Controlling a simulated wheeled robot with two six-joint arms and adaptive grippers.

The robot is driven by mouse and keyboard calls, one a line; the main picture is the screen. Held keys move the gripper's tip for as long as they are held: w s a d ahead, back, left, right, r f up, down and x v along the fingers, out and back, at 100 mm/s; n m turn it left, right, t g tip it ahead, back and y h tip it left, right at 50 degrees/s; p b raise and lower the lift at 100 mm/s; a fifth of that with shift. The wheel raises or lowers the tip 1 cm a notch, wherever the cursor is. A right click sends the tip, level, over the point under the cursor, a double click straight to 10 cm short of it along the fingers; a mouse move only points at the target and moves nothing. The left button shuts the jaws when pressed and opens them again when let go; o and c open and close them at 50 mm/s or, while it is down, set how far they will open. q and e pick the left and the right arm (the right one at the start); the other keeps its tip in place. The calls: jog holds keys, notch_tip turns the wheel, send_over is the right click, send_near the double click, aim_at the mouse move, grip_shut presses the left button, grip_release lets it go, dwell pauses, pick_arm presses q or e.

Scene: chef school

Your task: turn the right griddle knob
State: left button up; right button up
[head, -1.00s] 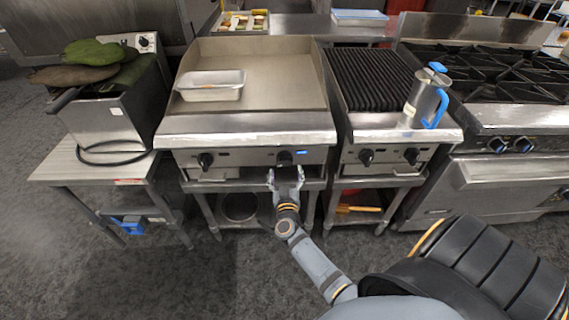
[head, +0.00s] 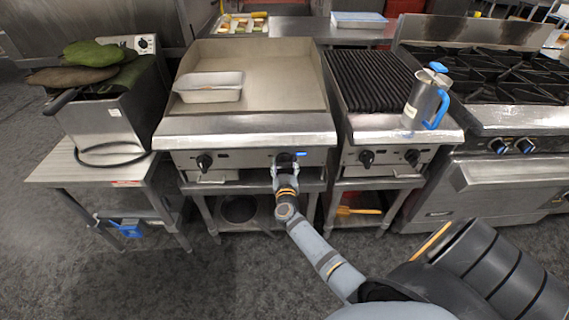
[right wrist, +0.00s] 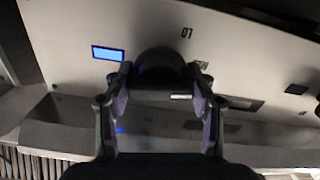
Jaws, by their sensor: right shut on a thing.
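The griddle (head: 270,90) has a flat steel plate and a front panel with two black knobs. Its right knob (head: 285,158) sits beside a small blue display, and my right gripper (head: 286,165) is at it. In the right wrist view the dark round knob (right wrist: 160,64) is between the two fingers of my right gripper (right wrist: 161,80), which are shut on it. The knob's marking is hidden, so its angle cannot be told. The griddle's left knob (head: 204,161) is free. My left gripper is not in view.
A metal pan (head: 210,92) lies on the griddle plate. A charbroiler (head: 372,80) with a metal jug (head: 424,103) stands at the right, its own knobs close by. A fryer (head: 112,112) stands at the left. The floor in front is open.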

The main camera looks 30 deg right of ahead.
jog(key=shift+c, duration=0.8)
jog(key=shift+m, duration=0.4)
jog(key=m+p, duration=0.1)
jog(key=m, duration=0.2)
jog(key=shift+r+p, duration=0.1)
jog(key=shift+p, duration=0.25)
jog(key=m, duration=0.2)
jog(key=shift+m+p, duration=0.3)
jog(key=shift+m, duration=0.1)
jog(key=m, duration=0.2)
jog(key=shift+m, duration=0.3)
jog(key=m, duration=0.5)
jog(key=shift+m, duration=0.3)
jog(key=m+b, duration=0.1)
jog(key=m, duration=0.3)
jog(key=shift+m, duration=0.7)
